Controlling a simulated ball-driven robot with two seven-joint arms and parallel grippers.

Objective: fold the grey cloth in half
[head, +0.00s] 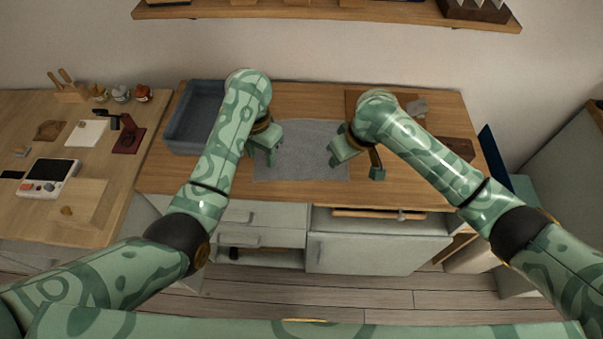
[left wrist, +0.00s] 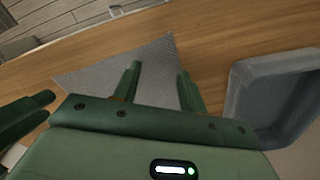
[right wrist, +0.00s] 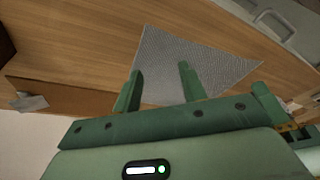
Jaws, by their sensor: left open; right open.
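The grey cloth (head: 300,158) lies flat on the wooden counter, between my two arms in the head view. It also shows in the left wrist view (left wrist: 155,70) and the right wrist view (right wrist: 190,60). My left gripper (head: 262,157) is open over the cloth's left edge, its fingers (left wrist: 158,85) on either side of cloth in the wrist view. My right gripper (head: 335,160) is open over the cloth's right edge, with its fingers (right wrist: 158,85) apart. Whether the fingertips touch the cloth is unclear. My arms hide part of the cloth's sides.
A grey-blue tray (head: 172,135) stands left of the cloth, close to my left arm. A brown board (head: 357,99) and a crumpled grey item (head: 417,107) lie at the back right. A dark wooden box (head: 456,149) is farther right. Counter in front of the cloth is clear.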

